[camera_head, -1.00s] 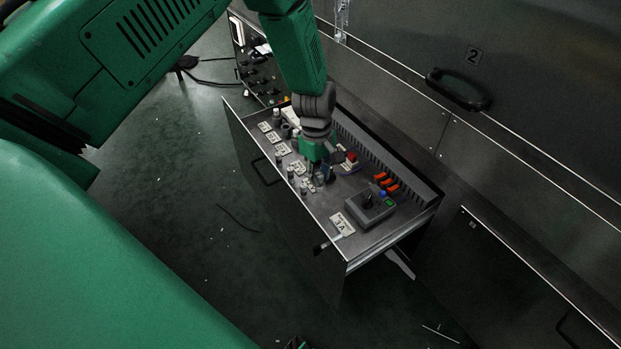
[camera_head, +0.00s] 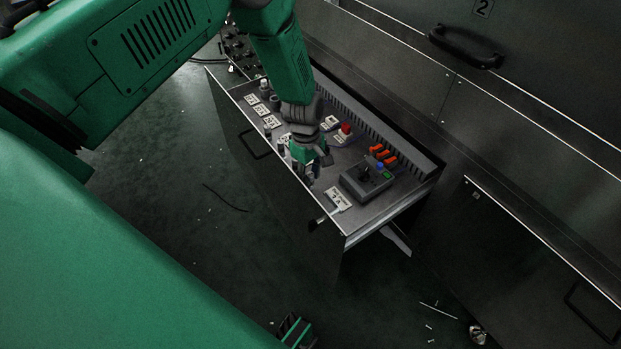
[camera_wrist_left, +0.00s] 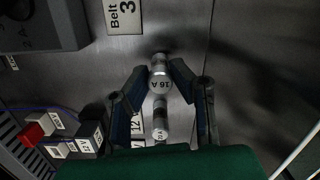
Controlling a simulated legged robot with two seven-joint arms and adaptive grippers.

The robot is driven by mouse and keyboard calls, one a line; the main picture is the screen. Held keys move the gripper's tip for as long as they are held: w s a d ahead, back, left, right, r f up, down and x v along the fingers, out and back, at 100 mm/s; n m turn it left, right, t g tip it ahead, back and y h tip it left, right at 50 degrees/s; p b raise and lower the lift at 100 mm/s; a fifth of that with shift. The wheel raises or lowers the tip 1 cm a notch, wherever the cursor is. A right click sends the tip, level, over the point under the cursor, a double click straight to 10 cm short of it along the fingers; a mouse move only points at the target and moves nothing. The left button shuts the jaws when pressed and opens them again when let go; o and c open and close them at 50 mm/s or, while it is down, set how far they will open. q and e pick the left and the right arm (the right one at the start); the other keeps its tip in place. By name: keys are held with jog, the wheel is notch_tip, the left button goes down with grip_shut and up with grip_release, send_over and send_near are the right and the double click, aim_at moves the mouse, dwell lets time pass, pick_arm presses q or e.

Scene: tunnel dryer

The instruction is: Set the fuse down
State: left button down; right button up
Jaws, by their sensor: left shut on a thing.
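My left gripper (camera_head: 316,168) hangs over the front part of the drawer-like panel (camera_head: 357,216) in the head view. In the left wrist view its two blue-padded fingers (camera_wrist_left: 157,90) are shut on the fuse (camera_wrist_left: 158,84), a pale cylinder marked 16 A. I cannot tell whether the held fuse touches the panel.
A grey switch box (camera_head: 366,181) stands right of the gripper, with a white label (camera_head: 338,198) before it. Red-orange parts (camera_head: 383,153) and a red button (camera_head: 346,128) are behind. Fuses and labels line the left edge. The label "Belt 3" (camera_wrist_left: 122,15) lies near the fuse.

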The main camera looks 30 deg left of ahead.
pick_arm(q)
jog(key=shift+f, duration=0.5)
jog(key=shift+d+r, duration=0.25)
jog(key=shift+d, duration=0.15)
jog(key=shift+d+f, duration=0.15)
jog(key=c, duration=1.4)
grip_release()
jog(key=shift+a, duration=0.4)
pick_arm(e)
jog(key=shift+d+f, duration=0.1)
jog(key=shift+f, duration=0.15)
pick_arm(q)
jog(key=shift+r, duration=0.25)
notch_tip(320, 180, up, 12)
jog(key=a+p, duration=0.1)
jog(key=p, duration=0.2)
jog(key=shift+w+f+p, duration=0.15)
jog(key=shift+w+p, duration=0.2)
jog(key=shift+p, duration=0.05)
pick_arm(e)
notch_tip(320, 180, up, 4)
jog(key=shift+d+f, duration=0.1)
jog(key=shift+d, duration=0.05)
